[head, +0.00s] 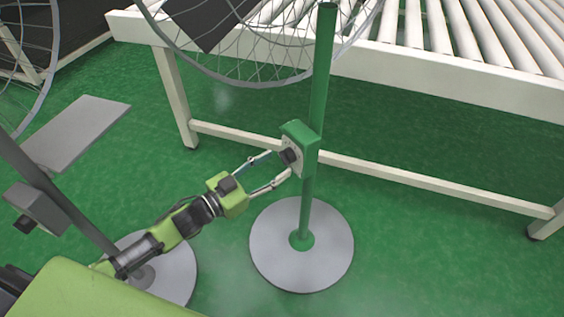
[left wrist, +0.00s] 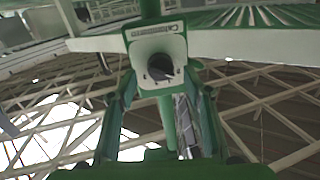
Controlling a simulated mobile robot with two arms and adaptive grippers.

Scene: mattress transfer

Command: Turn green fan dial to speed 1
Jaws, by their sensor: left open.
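The green fan has a green pole (head: 321,80), a round grey base (head: 330,250) and a green control box (head: 305,150). The dark dial (head: 288,157) sits on the box's pale left face. In the left wrist view the dial (left wrist: 160,66) is nearly centred on the white panel, with marks below it. My left gripper (head: 281,167) is open, its two fingers reaching toward the panel on either side of the dial. In the left wrist view the gripper (left wrist: 160,80) shows a finger to each side of the dial. I cannot tell whether either finger touches it.
A white roller conveyor (head: 450,70) stands behind the fan, with a low crossbar (head: 400,175). A grey fan (head: 40,210) with its own control box stands at the left. Green floor (head: 430,260) is clear at the right.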

